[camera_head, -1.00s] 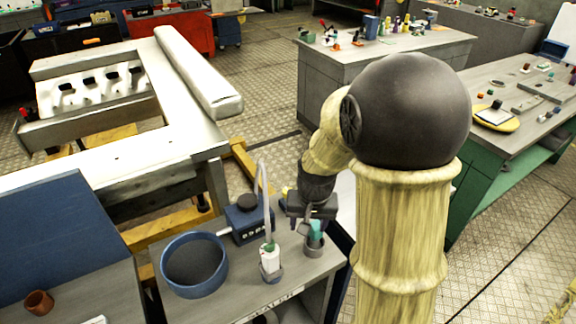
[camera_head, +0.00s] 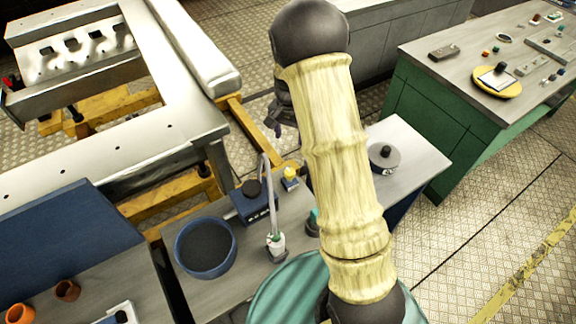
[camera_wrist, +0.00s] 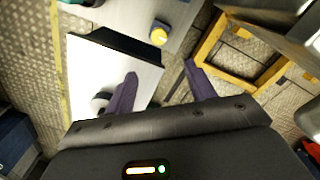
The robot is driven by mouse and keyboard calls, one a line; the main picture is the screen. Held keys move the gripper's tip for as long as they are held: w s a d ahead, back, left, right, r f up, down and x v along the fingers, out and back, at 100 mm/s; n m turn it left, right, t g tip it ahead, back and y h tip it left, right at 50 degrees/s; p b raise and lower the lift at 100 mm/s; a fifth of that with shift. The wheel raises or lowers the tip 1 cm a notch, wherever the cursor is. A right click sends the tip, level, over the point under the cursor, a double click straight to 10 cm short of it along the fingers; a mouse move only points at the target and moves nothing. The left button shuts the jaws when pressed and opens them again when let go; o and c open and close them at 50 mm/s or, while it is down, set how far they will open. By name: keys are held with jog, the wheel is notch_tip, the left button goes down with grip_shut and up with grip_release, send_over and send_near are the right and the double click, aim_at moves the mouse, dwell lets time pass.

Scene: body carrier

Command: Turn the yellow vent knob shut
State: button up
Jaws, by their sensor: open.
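The yellow vent knob (camera_head: 290,172) sits on a small blue base on the grey bench (camera_head: 300,200), just left of my arm in the head view. In the wrist view the yellow knob (camera_wrist: 158,35) lies above the gap between my fingers, near the top of the picture. My gripper (camera_wrist: 162,85) is open and empty, its two purple fingers spread. In the head view my gripper (camera_head: 274,122) hangs beyond the knob, partly hidden by my arm, and does not touch it. I cannot tell the knob's turn angle.
A blue box (camera_head: 252,205) with a black knob, a white bottle (camera_head: 276,242) with an upright tube, and a blue bowl (camera_head: 206,248) stand left of my arm. A teal-topped item (camera_head: 312,219) is partly hidden. A silver disc (camera_head: 384,158) sits right of my arm.

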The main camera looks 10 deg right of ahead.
aim_at(290, 172)
notch_tip(290, 172, down, 17)
jog(key=p, duration=0.5)
jog(key=shift+s+f+p, duration=0.15)
jog(key=shift+p, duration=0.25)
jog(key=c, duration=1)
